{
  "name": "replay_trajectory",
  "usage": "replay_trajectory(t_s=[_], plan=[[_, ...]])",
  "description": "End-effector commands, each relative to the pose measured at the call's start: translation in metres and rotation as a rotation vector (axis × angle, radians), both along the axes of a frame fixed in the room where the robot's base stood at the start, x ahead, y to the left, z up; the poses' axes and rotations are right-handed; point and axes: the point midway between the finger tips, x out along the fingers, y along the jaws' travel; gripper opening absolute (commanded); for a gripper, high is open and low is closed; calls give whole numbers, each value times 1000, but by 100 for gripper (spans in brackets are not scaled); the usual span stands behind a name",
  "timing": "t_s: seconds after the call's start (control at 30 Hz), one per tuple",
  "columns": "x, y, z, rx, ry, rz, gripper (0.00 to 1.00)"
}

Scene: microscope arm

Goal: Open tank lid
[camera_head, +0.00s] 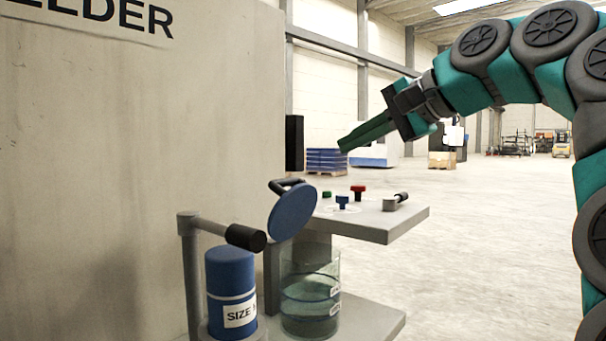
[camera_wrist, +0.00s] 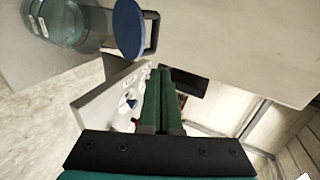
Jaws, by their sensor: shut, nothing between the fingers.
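The tank (camera_head: 311,292) is a clear glass cylinder with greenish liquid and dark level bands, on the lower shelf. Its lid (camera_head: 292,213) is a blue disc with a dark handle (camera_head: 284,184), tilted up steeply above the tank's rim. In the wrist view the lid (camera_wrist: 127,27) and handle (camera_wrist: 153,32) are at the top, beside the tank (camera_wrist: 66,22). My gripper (camera_head: 343,147) is up and to the right of the lid, clear of it. Its green fingers (camera_wrist: 165,72) are together and empty. How the lid joins the tank is hidden.
A grey shelf (camera_head: 385,226) with green, blue and red knobs and a small lever (camera_head: 396,201) is right of the lid. A blue "SIZE" canister (camera_head: 230,283) and a grey post with a black-ended arm (camera_head: 245,238) stand left. A large panel (camera_head: 140,130) rises behind. Open floor lies right.

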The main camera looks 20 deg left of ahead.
Motion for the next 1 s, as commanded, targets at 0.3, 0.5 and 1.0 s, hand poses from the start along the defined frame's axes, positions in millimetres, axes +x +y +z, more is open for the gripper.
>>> replay_trajectory(t_s=[0.3,0.5,1.0], plan=[[-11,18,-19,-3,70,56,0],[0,42,-32,-3,67,53,0],[21,92,-57,-2,65,52,0]])
